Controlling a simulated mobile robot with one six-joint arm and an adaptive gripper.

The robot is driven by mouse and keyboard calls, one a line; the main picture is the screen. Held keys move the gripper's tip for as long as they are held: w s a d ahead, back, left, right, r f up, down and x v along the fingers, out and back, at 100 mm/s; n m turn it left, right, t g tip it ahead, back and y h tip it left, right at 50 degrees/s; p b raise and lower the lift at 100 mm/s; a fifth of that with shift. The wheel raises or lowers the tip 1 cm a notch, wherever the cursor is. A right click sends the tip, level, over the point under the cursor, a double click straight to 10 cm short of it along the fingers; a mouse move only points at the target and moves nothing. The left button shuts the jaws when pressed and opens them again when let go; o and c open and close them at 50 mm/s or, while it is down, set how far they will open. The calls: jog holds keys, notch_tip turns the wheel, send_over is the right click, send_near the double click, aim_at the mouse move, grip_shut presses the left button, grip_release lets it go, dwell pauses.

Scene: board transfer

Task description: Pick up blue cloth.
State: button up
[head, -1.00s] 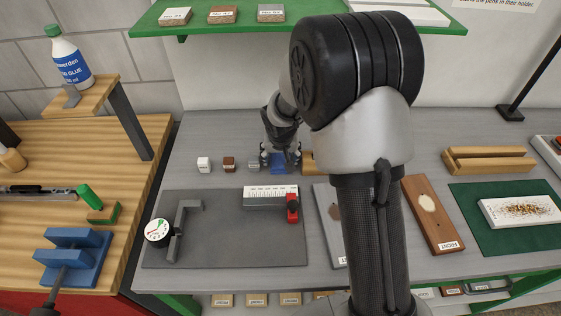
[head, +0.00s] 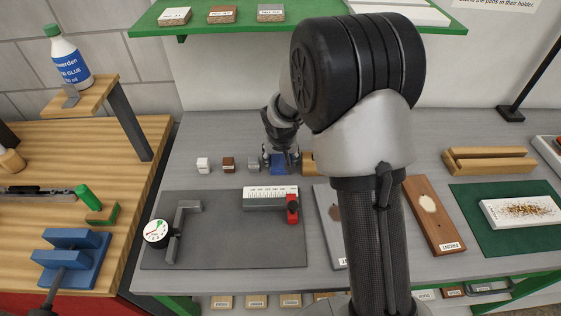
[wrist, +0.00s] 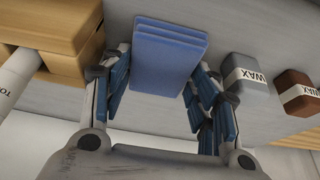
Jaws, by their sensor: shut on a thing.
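The blue cloth (head: 278,163) is a folded stack of flat layers at the back of the grey table. In the wrist view the cloth (wrist: 166,55) lies between the two blue-padded fingers of my gripper (wrist: 160,82). My gripper also shows in the head view (head: 281,158), low at the table and shut on the cloth. The cloth appears at table height; I cannot tell whether it is clear of the surface. My arm hides part of the table to the right of it.
Small wax blocks in grey (head: 253,164), brown (head: 228,164) and white (head: 203,165) stand left of the cloth. A wooden block (head: 308,163) is close on its right. A grey mat (head: 225,240) with measuring tools lies in front. A green shelf (head: 225,25) hangs above.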

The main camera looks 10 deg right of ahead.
aim_at(280, 159)
jog(key=shift+s, duration=0.15)
notch_tip(280, 159, up, 20)
jog(key=p, duration=0.7)
jog(key=shift+r, duration=0.15)
